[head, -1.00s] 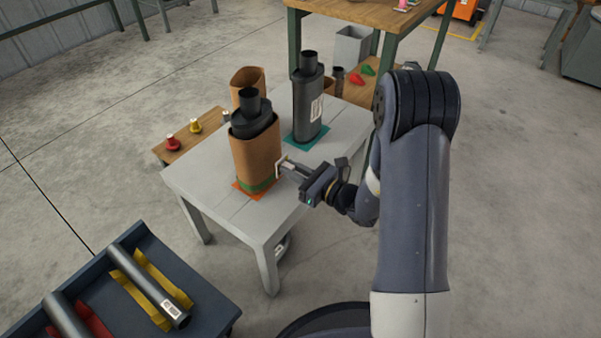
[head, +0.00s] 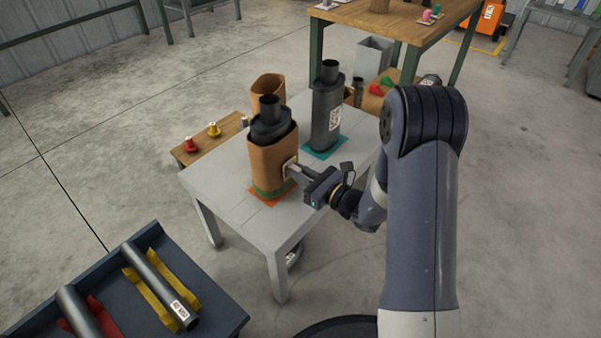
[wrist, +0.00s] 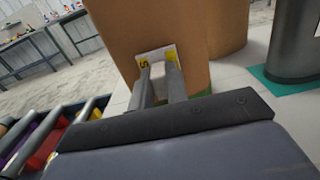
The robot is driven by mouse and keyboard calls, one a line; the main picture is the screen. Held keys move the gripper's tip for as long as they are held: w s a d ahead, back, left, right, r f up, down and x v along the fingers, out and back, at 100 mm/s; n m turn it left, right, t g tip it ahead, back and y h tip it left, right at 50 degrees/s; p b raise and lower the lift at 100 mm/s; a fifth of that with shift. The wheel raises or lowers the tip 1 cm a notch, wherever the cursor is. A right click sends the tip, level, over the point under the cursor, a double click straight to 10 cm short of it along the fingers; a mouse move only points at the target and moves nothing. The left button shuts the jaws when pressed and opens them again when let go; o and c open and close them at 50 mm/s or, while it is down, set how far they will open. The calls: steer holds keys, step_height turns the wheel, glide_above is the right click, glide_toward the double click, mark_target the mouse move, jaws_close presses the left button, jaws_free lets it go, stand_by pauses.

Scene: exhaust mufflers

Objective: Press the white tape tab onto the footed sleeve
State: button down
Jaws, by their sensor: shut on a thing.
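The brown cardboard sleeve (head: 268,165) stands upright on an orange mat (head: 286,199) on the grey table, with a green band round its foot and a dark muffler inside it. It fills the upper middle of the wrist view (wrist: 120,30). My gripper (head: 291,168) is at the sleeve's right side, shut on the white tape tab (wrist: 155,53), which has yellow ends with dark marks. The tab lies flat against the sleeve's wall or very close to it; I cannot tell whether it touches. My fingers hide part of the tab.
A second muffler (head: 326,115) stands on a teal mat (head: 320,154) behind and to the right. An empty brown sleeve (head: 267,86) stands at the back. A blue tray (head: 216,295) with tubes is at lower left. The table's front (head: 262,228) is clear.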

steer(key=shift+w+a, duration=0.3)
steer(key=shift+a, duration=0.05)
stand_by(1.0)
steer(key=shift+s+d, duration=0.25)
steer(key=shift+w+a, duration=0.35)
stand_by(0.5)
stand_by(0.5)
steer(key=b+v, duration=0.1)
steer(key=v, duration=0.6)
stand_by(0.8)
